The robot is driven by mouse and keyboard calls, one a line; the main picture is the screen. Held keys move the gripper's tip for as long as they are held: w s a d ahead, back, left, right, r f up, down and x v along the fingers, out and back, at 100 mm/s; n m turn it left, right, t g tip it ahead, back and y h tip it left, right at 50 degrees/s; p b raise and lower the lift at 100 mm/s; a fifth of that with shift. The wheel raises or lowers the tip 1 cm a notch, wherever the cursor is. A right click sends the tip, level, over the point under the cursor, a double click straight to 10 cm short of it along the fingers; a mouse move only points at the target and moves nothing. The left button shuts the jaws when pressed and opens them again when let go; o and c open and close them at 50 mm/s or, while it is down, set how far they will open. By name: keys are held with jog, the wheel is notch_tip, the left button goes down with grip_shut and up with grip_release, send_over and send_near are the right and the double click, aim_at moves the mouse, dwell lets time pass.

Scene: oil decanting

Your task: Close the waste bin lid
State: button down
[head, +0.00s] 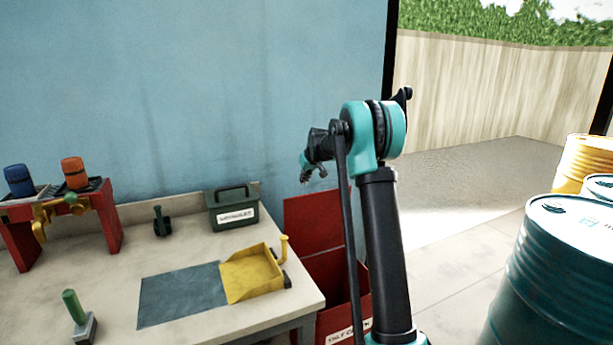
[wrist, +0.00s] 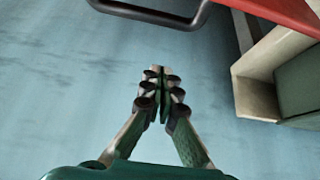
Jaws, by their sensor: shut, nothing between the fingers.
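The red waste bin (head: 338,318) stands on the floor at the right end of the workbench, its labelled front partly hidden by my arm. Its red lid (head: 312,222) is open and stands upright near the blue wall. In the wrist view a red panel edge (wrist: 275,10), apparently the lid, shows at the top right, with a dark bar like a handle (wrist: 150,13) beside it. My gripper (head: 311,178) is above the lid's top edge in the head view, apart from it as far as I can tell. In the wrist view my gripper (wrist: 160,72) is shut and empty.
The workbench (head: 120,255) on the left holds a green box (head: 233,208), a yellow dustpan-like tray (head: 252,275) and a red rack (head: 106,222). Blue drums (head: 555,275) and a yellow drum (head: 585,160) stand at the right. The floor between bin and drums is clear.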

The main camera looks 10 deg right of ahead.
jog(key=shift+s+d+f, duration=0.2)
jog(key=shift+s+f, duration=0.35)
jog(key=shift+f, duration=0.35)
jog(key=shift+s+d+f, duration=0.15)
jog(key=shift+s+f, duration=0.4)
jog(key=shift+f, duration=0.35)
jog(key=shift+s, duration=0.1)
